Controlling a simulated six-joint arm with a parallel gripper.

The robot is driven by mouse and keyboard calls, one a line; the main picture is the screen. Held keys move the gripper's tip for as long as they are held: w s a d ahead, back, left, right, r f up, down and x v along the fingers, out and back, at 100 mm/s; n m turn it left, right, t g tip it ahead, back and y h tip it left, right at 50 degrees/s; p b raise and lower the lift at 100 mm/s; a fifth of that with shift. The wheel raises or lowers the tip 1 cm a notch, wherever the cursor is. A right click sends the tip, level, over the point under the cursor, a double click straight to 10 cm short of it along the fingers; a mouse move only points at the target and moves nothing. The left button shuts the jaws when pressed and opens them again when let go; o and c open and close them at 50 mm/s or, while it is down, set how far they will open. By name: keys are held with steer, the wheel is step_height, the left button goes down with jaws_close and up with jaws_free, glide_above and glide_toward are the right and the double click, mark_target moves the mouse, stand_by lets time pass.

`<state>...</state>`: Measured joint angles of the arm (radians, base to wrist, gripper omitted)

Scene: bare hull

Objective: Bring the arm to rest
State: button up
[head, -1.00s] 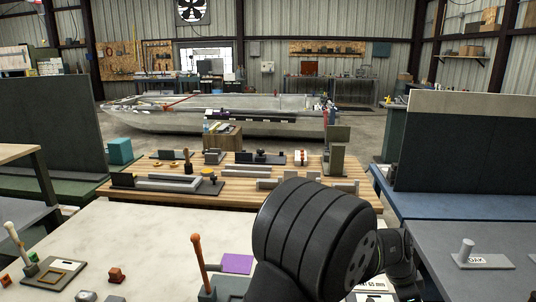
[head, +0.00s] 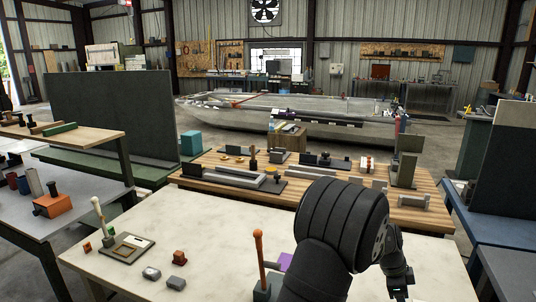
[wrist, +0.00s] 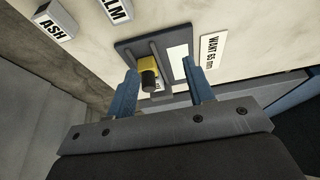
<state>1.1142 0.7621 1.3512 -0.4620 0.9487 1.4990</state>
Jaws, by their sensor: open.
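My gripper (wrist: 160,66) is open in the wrist view, with its two blue fingers apart and nothing held between them. Beyond the fingertips is a dark plate (wrist: 128,50) with rails, carrying a yellow block with a black knob (wrist: 148,72). I cannot tell how far the fingers are above it. In the head view my dark arm crosses the lower right of the pale table (head: 190,225); its wrist hangs down at the right and the fingers are not clear there.
A "WANT 65 mm" card (wrist: 212,50) and blocks marked ASH (wrist: 55,20) and ELM (wrist: 115,10) lie near the plate. An orange-topped lever (head: 259,255) stands just left of my arm. A wooden bench (head: 215,185) with fixtures is behind. The pale table's middle is mostly clear.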

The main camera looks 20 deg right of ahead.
steer(key=w+f, duration=0.1)
steer(key=w, duration=0.1)
steer(key=w+f, duration=0.3)
steer(key=w, duration=0.2)
steer(key=shift+d+f, duration=0.3)
steer(key=shift+f, duration=0.1)
